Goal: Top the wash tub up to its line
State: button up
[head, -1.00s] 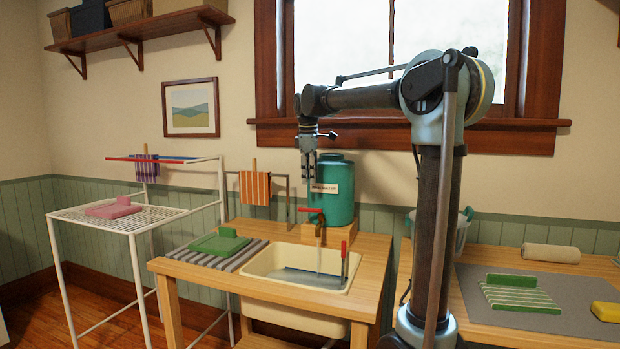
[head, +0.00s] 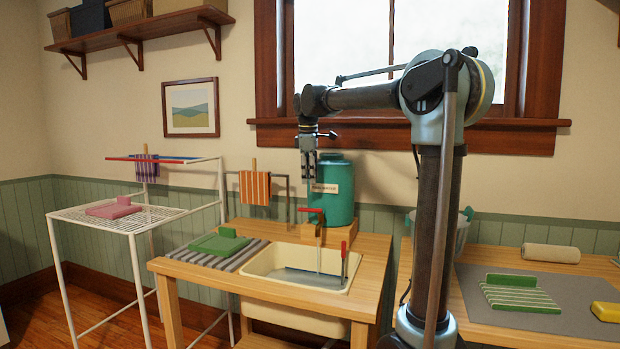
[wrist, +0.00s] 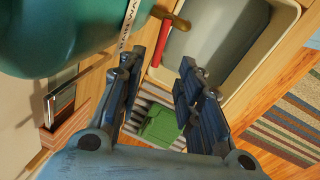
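The cream wash tub (head: 262,266) is set in the wooden stand, with grey-blue water in it. It also shows in the wrist view (wrist: 291,18). A teal water container (head: 336,205) stands behind it on a wooden block. Its tap has a red lever (head: 310,210), seen also in the wrist view (wrist: 176,44). A thin vertical streak (head: 318,256), apparently running water, drops from the tap into the tub. My gripper (head: 311,182) hangs above the lever in front of the container, its fingers apart and empty in the wrist view (wrist: 160,85).
A red-handled item (head: 344,250) stands at the tub's right side. A green block (head: 219,242) lies on a striped mat left of the tub. A white drying rack (head: 140,222) is farther left. The right table holds a grey mat (head: 480,318), a green striped piece and a yellow block.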

notch_tip(320, 180, up, 5)
jog(key=s, duration=0.1)
jog(key=w+f, duration=0.1)
jog(key=f, duration=0.4)
jog(key=w+f, duration=0.1)
jog(key=f, duration=0.5)
jog(key=w+f, duration=0.1)
jog(key=f, duration=0.4)
jog(key=shift+w+a+f, duration=0.15)
jog(key=shift+f, duration=0.25)
grip_shut()
